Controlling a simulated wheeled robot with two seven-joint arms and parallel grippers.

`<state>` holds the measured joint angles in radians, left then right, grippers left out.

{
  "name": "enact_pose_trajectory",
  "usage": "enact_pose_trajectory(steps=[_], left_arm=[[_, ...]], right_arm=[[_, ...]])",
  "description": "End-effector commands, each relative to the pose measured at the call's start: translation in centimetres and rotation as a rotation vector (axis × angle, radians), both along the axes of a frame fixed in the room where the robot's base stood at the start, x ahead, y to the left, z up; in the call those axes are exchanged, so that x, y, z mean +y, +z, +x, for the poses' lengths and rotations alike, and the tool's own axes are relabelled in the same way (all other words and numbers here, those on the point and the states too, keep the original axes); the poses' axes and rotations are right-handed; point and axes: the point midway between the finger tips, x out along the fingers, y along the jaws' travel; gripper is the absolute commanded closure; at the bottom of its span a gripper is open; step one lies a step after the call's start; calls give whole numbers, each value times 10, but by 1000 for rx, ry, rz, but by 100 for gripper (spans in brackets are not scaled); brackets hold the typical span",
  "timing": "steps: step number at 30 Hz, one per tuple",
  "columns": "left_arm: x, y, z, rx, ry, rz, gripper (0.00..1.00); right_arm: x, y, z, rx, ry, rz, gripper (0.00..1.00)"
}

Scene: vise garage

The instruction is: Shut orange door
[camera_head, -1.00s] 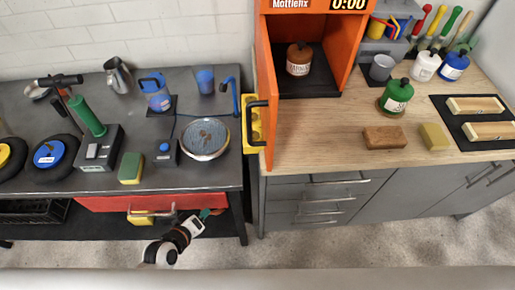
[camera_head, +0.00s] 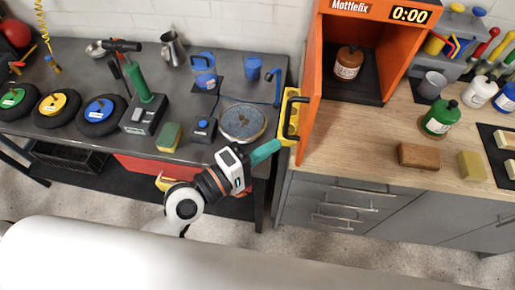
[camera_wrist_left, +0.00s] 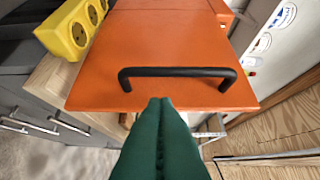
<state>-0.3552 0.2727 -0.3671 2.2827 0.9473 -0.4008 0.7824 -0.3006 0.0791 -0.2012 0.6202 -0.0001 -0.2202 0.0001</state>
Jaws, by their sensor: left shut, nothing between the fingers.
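The orange door (camera_head: 308,87) stands swung open on the left side of the orange Mottlefix cabinet (camera_head: 395,58). Its black handle (camera_head: 290,118) is on the door's outer face. In the left wrist view the orange door (camera_wrist_left: 160,40) fills the upper middle, with the black handle (camera_wrist_left: 178,72) near its lower edge. My left gripper (camera_head: 277,146) is shut and empty, its green fingers low and to the left of the door. In the left wrist view the shut fingertips (camera_wrist_left: 160,102) sit just below the handle, seemingly apart from it. My right gripper is not in view.
A brown-labelled bottle (camera_head: 348,62) stands inside the open cabinet. A yellow socket block (camera_head: 288,108) is beside the door. A green bottle (camera_head: 440,117), a brown block (camera_head: 419,156) and a yellow block (camera_head: 471,165) are on the wooden counter. A round metal dish (camera_head: 242,122) is on the dark bench.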

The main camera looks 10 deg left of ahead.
Motion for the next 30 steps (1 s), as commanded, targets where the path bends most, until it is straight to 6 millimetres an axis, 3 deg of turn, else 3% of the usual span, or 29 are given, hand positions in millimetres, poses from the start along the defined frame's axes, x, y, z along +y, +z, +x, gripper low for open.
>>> enact_pose_trajectory(steps=[3, 10, 30], left_arm=[[-15, 3, 17, 0, 1, -3, 100], [-33, 1, 35, 0, 1, 1, 100], [-46, 2, 35, 4, 21, -1, 100]], right_arm=[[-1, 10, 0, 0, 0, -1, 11], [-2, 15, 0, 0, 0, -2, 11], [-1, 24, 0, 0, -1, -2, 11]])
